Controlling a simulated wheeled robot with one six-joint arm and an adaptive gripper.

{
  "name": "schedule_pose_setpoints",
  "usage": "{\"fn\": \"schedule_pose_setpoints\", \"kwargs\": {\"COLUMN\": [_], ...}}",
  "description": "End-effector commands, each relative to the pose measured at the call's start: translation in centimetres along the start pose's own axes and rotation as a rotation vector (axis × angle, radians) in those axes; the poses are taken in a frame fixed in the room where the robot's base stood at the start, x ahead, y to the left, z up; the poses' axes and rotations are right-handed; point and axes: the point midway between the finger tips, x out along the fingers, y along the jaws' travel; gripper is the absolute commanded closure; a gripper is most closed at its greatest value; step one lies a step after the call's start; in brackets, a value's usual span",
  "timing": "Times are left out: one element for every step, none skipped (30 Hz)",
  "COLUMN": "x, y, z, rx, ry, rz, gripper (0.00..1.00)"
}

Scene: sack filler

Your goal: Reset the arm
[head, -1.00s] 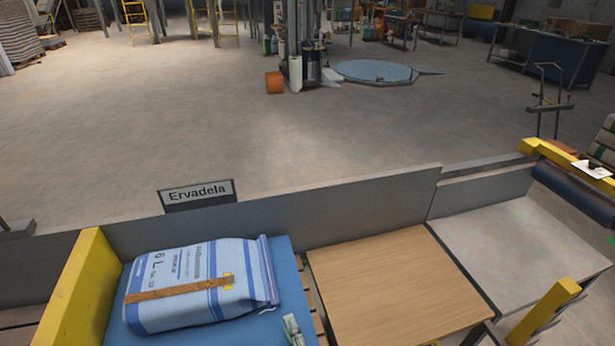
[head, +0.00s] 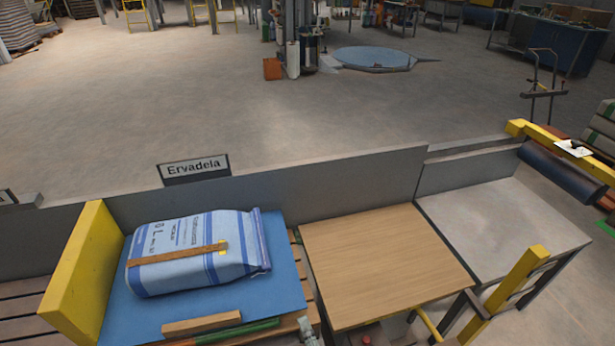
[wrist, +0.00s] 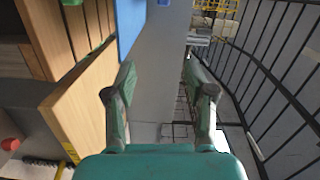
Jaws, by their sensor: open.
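My gripper (wrist: 160,84) shows in the wrist view with its two fingers spread apart and nothing between them. It hangs over grey floor beside the edge of a wooden tabletop, which lies to its left. In the head view, a small grey piece at the bottom edge, just right of the blue board, may be part of my arm; I cannot tell. A blue and white sack (head: 195,252) lies flat on the blue board (head: 285,285), with a brown strip across it.
A yellow end board (head: 85,265) stands left of the sack. The wooden tabletop (head: 380,265) and a grey table (head: 505,225) adjoin on the right. A low grey wall with an "Ervadela" sign (head: 195,168) runs behind. A black wire fence (wrist: 270,75) stands right of my gripper.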

Motion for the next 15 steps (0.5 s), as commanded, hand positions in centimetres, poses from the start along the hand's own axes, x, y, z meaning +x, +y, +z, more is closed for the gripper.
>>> {"fn": "schedule_pose_setpoints", "kwargs": {"x": [-1.0,-1.5,-2.3,-2.9,-3.5,-4.4,-5.2,-6.0,-7.2,-8.2,-9.4,-11.0,-12.2,-13.4,-15.0], "y": [0.4,0.5,0.7,0.8,1.0,1.1,1.4,1.5,1.6,1.8,1.9,2.0,1.9,2.0,1.9], "z": [-0.4,-0.7,-1.0,-1.2,-1.4,-1.8,-2.0,-2.4,-2.7,-3.0,-3.4,-3.8,-4.2,-4.5,-4.8], "rx": [-0.024,-0.04,-0.063,-0.081,-0.099,-0.128,-0.151,-0.175,-0.211,-0.24,-0.274,-0.321,-0.36,-0.398,-0.448], "ry": [0.009,0.015,0.022,0.028,0.033,0.041,0.048,0.055,0.064,0.071,0.079,0.09,0.098,0.106,0.115], "rz": [0.01,0.014,0.021,0.026,0.032,0.039,0.047,0.055,0.066,0.077,0.087,0.104,0.115,0.129,0.146], "gripper": [0.46,0.46,0.46,0.46,0.46,0.46,0.46,0.46,0.46,0.46,0.46,0.46,0.46,0.46,0.46]}}
